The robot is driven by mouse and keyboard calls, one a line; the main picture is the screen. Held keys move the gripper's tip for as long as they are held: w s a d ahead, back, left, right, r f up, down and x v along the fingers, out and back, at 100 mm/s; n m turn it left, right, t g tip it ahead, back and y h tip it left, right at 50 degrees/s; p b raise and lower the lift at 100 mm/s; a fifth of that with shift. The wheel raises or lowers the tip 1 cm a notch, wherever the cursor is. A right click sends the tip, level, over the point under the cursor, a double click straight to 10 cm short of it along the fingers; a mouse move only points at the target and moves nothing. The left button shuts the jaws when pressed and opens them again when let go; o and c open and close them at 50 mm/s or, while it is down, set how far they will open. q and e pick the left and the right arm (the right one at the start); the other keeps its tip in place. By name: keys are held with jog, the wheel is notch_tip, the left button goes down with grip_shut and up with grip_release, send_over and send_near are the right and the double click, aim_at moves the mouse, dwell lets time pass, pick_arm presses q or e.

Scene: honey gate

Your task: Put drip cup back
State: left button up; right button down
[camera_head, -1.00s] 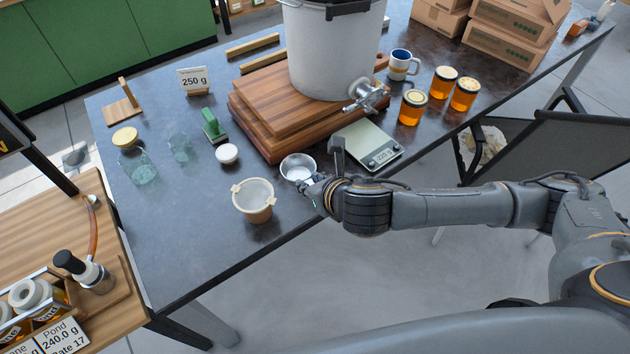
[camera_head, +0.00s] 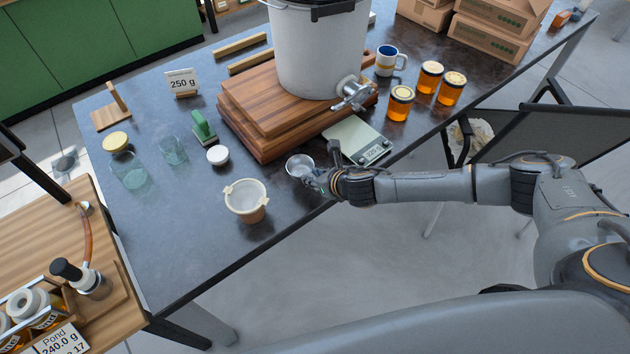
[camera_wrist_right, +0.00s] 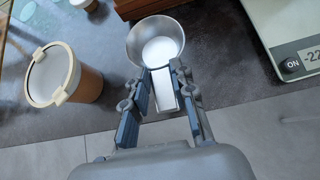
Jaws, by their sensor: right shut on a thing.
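The drip cup is a small round metal cup (camera_head: 299,165) with a flat handle, in front of the wooden board stack. In the right wrist view the cup (camera_wrist_right: 138,43) shows its pale inside, and its handle points toward me. My right gripper (camera_head: 319,182) is shut on this handle; in the right wrist view the fingers (camera_wrist_right: 166,92) lie on both sides of it. I cannot tell whether the cup touches the table. A grey bucket (camera_head: 318,50) with a metal tap (camera_head: 352,94) stands on the boards (camera_head: 262,118). My left gripper is not in view.
A scale (camera_head: 356,139) lies right of the cup, close to my gripper. A strainer tub (camera_head: 246,203) stands to the left, with a white lid (camera_head: 218,155) behind it. Honey jars (camera_head: 400,104) and a mug (camera_head: 388,62) stand farther right.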

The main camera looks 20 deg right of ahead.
jog(key=shift+w+d+f, duration=0.2)
jog(key=shift+w+f, duration=0.15)
jog(key=shift+f, duration=0.2)
notch_tip(320, 180, down, 3)
jog(key=shift+w+d+f, duration=0.1)
jog(key=shift+f, duration=0.1)
jog(key=c, duration=1.1)
grip_release()
jog(key=shift+f, duration=0.1)
jog(key=shift+r, duration=0.25)
jog(key=v, duration=1.1)
jog(key=shift+s+d+r, duration=0.15)
jog(key=shift+s+r, duration=0.05)
jog(key=shift+s, duration=0.15)
